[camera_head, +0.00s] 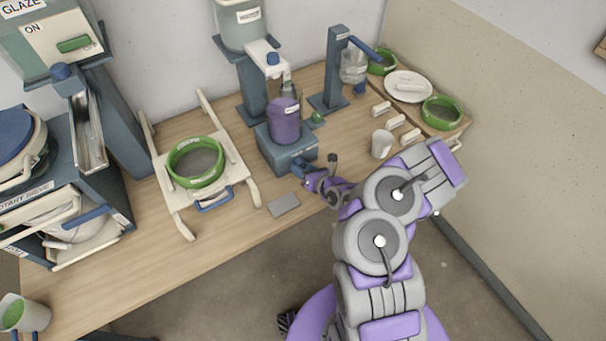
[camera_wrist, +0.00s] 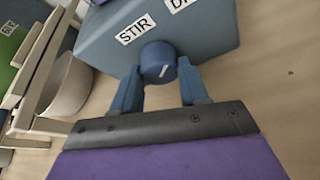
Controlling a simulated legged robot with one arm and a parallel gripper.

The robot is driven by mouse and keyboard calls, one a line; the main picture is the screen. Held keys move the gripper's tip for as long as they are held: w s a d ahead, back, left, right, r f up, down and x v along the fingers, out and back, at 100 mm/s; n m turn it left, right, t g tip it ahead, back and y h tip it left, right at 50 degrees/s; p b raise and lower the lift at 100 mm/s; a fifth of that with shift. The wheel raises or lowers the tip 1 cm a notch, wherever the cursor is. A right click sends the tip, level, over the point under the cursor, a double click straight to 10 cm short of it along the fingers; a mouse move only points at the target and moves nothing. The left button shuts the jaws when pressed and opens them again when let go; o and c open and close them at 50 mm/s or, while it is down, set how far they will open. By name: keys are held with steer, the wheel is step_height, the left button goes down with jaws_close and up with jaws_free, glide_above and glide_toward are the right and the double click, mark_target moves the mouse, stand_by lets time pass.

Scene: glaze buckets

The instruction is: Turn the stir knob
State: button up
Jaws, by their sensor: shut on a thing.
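The stir knob (camera_wrist: 158,62) is a round blue knob with a white line on its face, on the front of a blue-grey base box. In the head view my gripper (camera_head: 302,170) is at the box's front face, and the knob is hard to make out there.
A second label (camera_wrist: 184,3) is cut off at the top edge. A cream rack with a green ring (camera_head: 196,161) stands left of the box. A grey plate (camera_head: 283,205) lies in front. A white cup (camera_head: 382,144) and small blocks stand to the right.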

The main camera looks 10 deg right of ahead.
steer(key=m+b, duration=0.1)
steer(key=b, duration=0.1)
steer(key=y+b, duration=0.1)
steer(key=b, duration=0.1)
steer(key=shift+d+f+m, duration=0.2)
steer(key=shift+f+m, duration=0.15)
steer(key=shift+m, duration=0.05)
steer(key=shift+m+y+b, duration=0.8)
steer(key=shift+m+b, duration=0.1)
steer(key=shift+m, duration=0.1)
steer(key=m+y, duration=0.1)
steer(key=m, duration=0.2)
steer(key=shift+r+y, duration=0.1)
steer(key=shift+y, duration=0.3)
steer(key=m+t+y+b, duration=0.1)
steer(key=m, duration=0.3)
steer(key=o, duration=0.8)
steer(key=shift+w+d, duration=0.1)
steer(key=shift+o, duration=1.3)
